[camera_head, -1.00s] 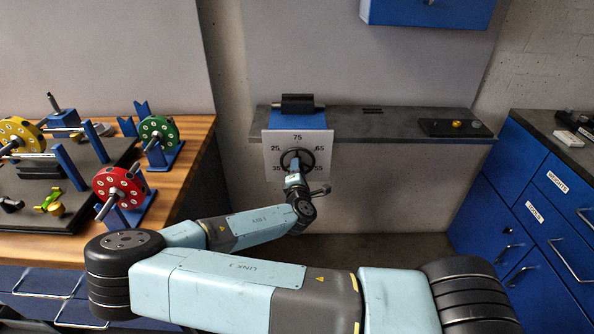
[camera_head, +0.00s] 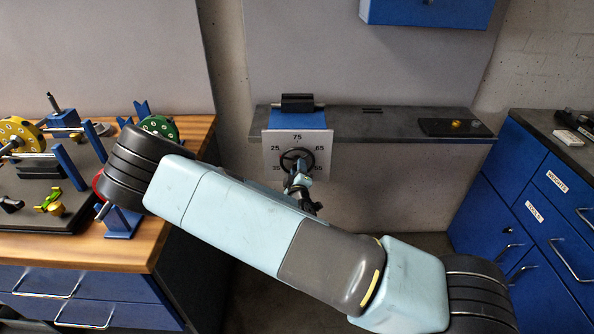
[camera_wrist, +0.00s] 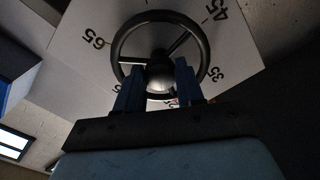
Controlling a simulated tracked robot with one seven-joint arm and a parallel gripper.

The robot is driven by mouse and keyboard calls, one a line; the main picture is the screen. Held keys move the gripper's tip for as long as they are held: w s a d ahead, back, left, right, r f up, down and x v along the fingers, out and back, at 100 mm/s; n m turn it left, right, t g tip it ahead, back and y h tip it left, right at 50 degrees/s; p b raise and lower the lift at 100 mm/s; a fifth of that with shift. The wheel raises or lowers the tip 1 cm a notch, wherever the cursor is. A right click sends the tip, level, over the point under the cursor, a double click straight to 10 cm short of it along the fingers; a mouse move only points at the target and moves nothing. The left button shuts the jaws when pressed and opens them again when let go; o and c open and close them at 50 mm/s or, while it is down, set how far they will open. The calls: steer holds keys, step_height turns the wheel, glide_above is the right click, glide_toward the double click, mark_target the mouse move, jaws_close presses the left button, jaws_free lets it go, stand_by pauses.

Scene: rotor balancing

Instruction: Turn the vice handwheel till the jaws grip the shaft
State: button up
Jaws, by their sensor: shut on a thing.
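The dark handwheel (camera_head: 296,160) sits on the white numbered dial plate (camera_head: 272,158) at the front of the vice. It fills the upper middle of the wrist view (camera_wrist: 116,48). My gripper (camera_wrist: 159,82) is shut on the handwheel, its two blue fingers reaching over the lower rim on either side of the hub. The blue vice body (camera_head: 298,120) stands at the shelf's edge with dark jaws (camera_head: 297,99) on top. A thin grey shaft (camera_head: 319,105) pokes out beside the jaws. Whether the jaws touch it is too small to tell.
The grey shelf (camera_head: 390,122) runs right from the vice, with a dark tray (camera_head: 455,128) at its end. A wooden bench (camera_head: 100,256) with rotors and stands is at left, partly behind my arm. Blue drawers (camera_head: 545,210) stand at right. A blue wall cabinet (camera_head: 425,12) hangs above.

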steer(key=shift+s+f+m, duration=0.1)
steer(key=shift+f+m, duration=0.15)
steer(key=shift+m, duration=0.95)
steer(key=o, duration=1)
steer(key=shift+r, duration=0.15)
steer(key=shift+o, duration=0.2)
steer(key=s, duration=1.3)
steer(key=shift+s+a, duration=0.25)
steer(key=shift+s, duration=0.05)
